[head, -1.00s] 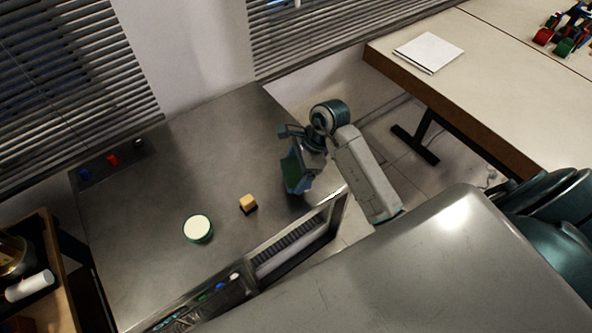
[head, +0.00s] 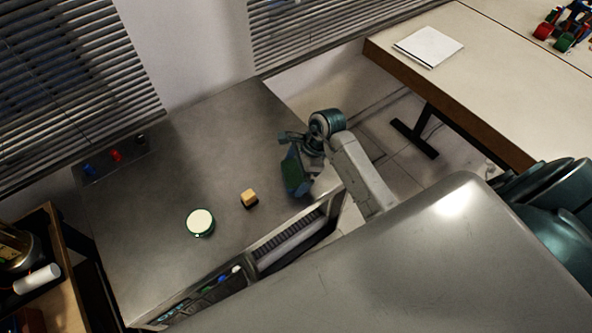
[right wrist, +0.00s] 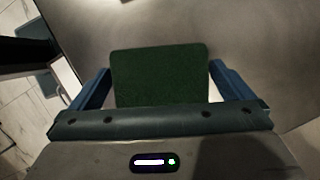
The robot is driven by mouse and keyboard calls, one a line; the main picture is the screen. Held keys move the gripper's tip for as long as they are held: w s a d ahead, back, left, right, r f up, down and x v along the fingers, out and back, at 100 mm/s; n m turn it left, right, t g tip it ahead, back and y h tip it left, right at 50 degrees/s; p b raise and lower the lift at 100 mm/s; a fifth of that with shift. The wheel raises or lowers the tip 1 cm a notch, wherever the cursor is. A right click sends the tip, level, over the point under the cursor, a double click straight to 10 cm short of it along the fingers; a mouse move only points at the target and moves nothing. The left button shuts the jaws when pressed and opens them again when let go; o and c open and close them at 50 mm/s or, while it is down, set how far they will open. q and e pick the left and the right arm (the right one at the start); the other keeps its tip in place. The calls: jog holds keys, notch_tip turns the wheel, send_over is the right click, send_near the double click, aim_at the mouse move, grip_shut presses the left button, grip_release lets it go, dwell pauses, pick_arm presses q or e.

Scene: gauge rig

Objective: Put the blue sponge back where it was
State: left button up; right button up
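My right gripper (head: 294,176) is over the right part of the grey metal table (head: 190,165), near its edge. It is shut on the sponge (right wrist: 160,76), which fills the space between the two blue fingers in the right wrist view. The sponge's dark green face points to that camera; its other faces are mostly hidden there. In the head view the sponge (head: 295,178) is small and dark, partly hidden by the fingers. It appears held above the table top. My left gripper is not in view.
A panel with blue, red and black knobs (head: 116,156) is at the far left. The table's middle is clear.

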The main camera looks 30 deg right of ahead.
jog(key=shift+r, duration=0.1)
jog(key=shift+d+r, duration=0.1)
jog(key=shift+r, duration=0.05)
jog(key=b+v, duration=0.4)
jog(key=v, duration=0.7)
jog(key=shift+r, duration=0.4)
